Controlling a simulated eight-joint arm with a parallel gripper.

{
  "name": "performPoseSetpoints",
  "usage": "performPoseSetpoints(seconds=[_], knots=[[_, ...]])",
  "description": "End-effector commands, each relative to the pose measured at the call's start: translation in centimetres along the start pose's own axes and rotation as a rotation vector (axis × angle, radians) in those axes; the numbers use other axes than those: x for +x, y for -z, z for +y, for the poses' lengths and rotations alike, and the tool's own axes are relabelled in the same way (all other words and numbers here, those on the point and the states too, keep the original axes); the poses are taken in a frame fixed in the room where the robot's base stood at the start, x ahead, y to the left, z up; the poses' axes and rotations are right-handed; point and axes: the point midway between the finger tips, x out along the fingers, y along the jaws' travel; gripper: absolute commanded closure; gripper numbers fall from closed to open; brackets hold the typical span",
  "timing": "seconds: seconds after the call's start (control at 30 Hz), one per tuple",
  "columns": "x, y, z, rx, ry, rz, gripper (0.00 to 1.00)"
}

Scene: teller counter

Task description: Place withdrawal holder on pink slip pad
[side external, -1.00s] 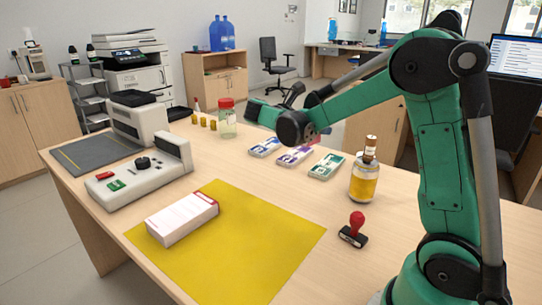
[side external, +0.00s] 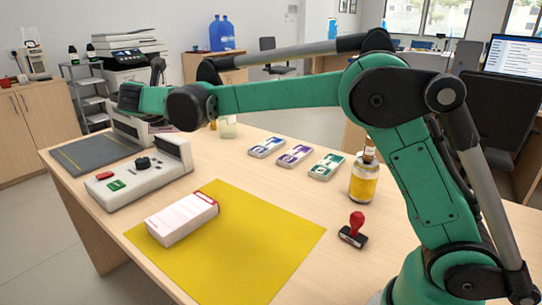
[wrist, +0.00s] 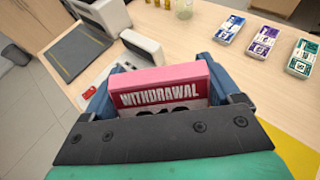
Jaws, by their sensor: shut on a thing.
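The withdrawal holder (wrist: 160,92) is a red and pink block with white lettering reading WITHDRAWAL. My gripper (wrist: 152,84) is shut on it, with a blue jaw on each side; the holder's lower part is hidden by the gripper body. In the side view my gripper (side external: 140,100) is raised at the left, near the grey machines, and the holder is hardly visible there. The slip pad (side external: 180,220), a white and pale pink block with a red end, lies on a yellow mat (side external: 245,245). The pad does not show in the wrist view.
A grey console (side external: 135,178) stands left of the mat. Three banknote bundles (side external: 295,155), a bottle with a yellow label (side external: 364,180) and a red-handled stamp (side external: 354,230) stand to the right. The mat is clear to the right of the pad.

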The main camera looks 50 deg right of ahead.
Motion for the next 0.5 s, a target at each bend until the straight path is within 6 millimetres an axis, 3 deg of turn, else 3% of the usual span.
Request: performPoseSetpoints(seconds=[0.17,0.5], knots=[[0.9,2.7,0.5,-0.006,-0.016,-0.001,0.7],[4.7,11.8,0.4,-0.005,-0.013,-0.001,0.7]])
